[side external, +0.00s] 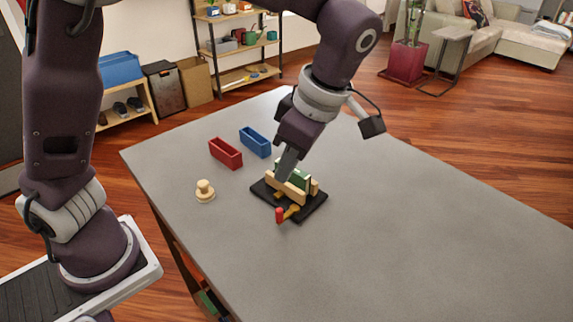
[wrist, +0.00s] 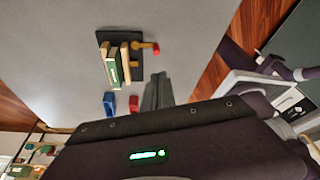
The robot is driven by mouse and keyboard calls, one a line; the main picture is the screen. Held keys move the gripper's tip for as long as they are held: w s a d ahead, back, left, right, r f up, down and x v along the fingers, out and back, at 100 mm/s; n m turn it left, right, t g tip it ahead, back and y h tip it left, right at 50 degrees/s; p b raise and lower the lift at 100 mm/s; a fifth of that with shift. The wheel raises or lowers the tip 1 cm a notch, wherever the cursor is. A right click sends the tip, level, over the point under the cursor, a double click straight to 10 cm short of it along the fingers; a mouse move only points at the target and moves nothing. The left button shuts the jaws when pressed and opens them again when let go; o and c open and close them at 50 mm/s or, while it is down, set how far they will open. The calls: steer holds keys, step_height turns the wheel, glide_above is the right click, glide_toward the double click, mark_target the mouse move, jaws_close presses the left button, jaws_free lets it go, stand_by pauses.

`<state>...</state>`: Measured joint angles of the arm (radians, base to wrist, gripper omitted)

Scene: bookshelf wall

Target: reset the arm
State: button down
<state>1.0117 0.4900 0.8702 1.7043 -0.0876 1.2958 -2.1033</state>
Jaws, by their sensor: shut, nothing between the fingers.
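My gripper (side external: 283,178) points down near the middle of the table, and its fingers are closed together with nothing between them. In the wrist view my gripper (wrist: 160,76) appears below and to the right of a wooden clamp, with a visible gap. The clamp has a black base (side external: 317,206), pale wooden jaws (side external: 287,193) and a red-tipped handle (side external: 280,215). A green block-like item (side external: 294,172) stands between the jaws; it also shows in the wrist view (wrist: 113,71). In the side view my fingers partly hide the clamp.
A red bin (side external: 225,154) and a blue bin (side external: 255,142) sit behind the clamp. A round pale wooden piece (side external: 205,191) stands to the left. The right side of the grey table (side external: 420,230) is clear. Shelves (side external: 240,50) stand beyond the table.

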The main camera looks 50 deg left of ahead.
steer(key=s+a+r+m+t+h, duration=0.1)
steer(key=s+a+r+m+t, duration=0.2)
steer(key=s+m, duration=0.5)
steer(key=s+a+r+m+t+h, duration=0.2)
steer(key=s+m, duration=0.5)
steer(key=m, duration=0.7)
steer(key=a+r+t, duration=0.1)
steer(key=a+t, duration=0.1)
steer(key=shift+s+a+r+m, duration=0.3)
steer(key=shift+s+a, duration=0.05)
steer(key=shift+a, duration=0.05)
